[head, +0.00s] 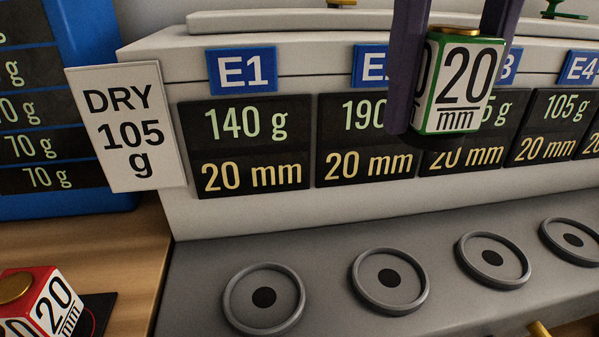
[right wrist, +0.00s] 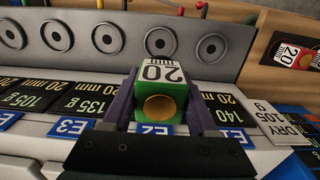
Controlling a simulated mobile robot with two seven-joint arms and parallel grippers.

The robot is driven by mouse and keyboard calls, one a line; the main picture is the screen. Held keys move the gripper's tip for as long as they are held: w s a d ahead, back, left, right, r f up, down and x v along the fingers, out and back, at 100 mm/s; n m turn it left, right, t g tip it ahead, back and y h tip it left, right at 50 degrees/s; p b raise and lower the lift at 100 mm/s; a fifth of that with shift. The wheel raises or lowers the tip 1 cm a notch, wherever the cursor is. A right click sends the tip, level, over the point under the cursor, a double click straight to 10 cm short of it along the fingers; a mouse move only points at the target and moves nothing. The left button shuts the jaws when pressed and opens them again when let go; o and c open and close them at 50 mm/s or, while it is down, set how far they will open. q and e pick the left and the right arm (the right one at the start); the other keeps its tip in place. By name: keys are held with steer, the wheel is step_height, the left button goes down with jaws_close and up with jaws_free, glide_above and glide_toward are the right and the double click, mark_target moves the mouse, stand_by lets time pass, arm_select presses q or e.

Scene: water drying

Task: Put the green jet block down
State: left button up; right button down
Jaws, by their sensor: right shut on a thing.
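The green jet block (head: 460,88) has green edges, white faces marked "20 mm" and a gold disc on top. My right gripper (head: 450,100), with purple fingers, is shut on it and holds it raised in front of the panels between E2 and E3. In the head view it covers part of the E2 and E3 labels and readings. The block (right wrist: 158,72) also shows between the fingers in the right wrist view, its gold disc towards the camera. My left gripper is in neither view.
Several round grey rings with dark centres, such as this ring (head: 264,298), line the grey ledge (head: 205,275) and look empty. A red block (head: 45,305) marked 20 sits on the wooden surface at lower left. A "DRY 105 g" sign (head: 128,128) stands beside the panels.

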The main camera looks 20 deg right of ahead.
steer(key=b, duration=0.4)
glide_above(390, 279)
step_height(390, 279, down, 11)
steer(key=shift+r, duration=0.15)
step_height(390, 279, down, 4)
steer(key=shift+f+b, duration=0.25)
steer(key=shift+b, duration=0.5)
steer(key=shift+f, duration=0.45)
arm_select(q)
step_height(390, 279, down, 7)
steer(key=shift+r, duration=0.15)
